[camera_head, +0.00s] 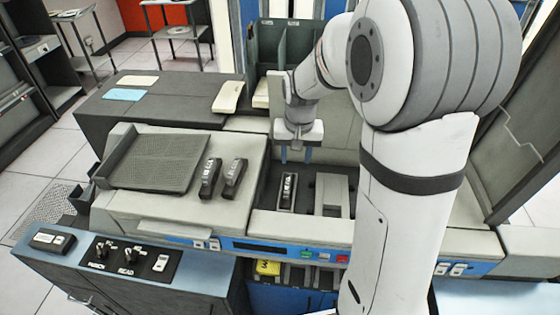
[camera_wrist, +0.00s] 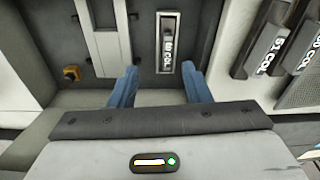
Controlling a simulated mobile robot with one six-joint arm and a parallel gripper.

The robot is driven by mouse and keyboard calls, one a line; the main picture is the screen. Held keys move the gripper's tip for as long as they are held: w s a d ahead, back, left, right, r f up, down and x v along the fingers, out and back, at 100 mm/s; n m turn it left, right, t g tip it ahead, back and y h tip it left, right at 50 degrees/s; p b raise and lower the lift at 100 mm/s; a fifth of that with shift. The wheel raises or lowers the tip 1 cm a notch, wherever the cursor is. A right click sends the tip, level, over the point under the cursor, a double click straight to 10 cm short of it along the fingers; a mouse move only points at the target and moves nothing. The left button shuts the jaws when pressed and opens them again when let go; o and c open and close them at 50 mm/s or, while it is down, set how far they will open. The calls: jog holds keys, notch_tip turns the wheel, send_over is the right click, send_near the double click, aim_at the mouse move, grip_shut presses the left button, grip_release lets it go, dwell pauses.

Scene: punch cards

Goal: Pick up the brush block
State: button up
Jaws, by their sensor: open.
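A dark brush block (camera_head: 288,190) with a pale label sits in a light-framed slot in the machine's recessed bay. In the wrist view the same block (camera_wrist: 168,45) lies beyond my fingertips, nearer the right finger, its lettering partly readable as "COL". Two similar dark blocks, one left (camera_head: 209,178) and one right (camera_head: 234,178), stand on the raised light top to the left. In the wrist view they show at right, one labelled "51 COL" (camera_wrist: 264,50). My gripper (camera_head: 296,155) is open and empty, blue fingers pointing down, above and behind the slotted block.
A light grey raised plate (camera_head: 331,194) stands right of the slot. An orange knob (camera_wrist: 72,73) shows in the bay. The bay walls rise on both sides. A ribbed dark tray (camera_head: 155,162) lies at left, and a control strip (camera_head: 290,250) runs along the front.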

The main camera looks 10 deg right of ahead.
jog(key=m+g, duration=0.1)
send_over(288, 183)
notch_tip(288, 183, down, 13)
jog(key=shift+d+r, duration=0.15)
jog(key=shift+r, duration=0.05)
jog(key=shift+f+p, duration=0.9)
jog(key=shift+f, duration=2.9)
jog(key=shift+c, duration=0.5)
grip_shut()
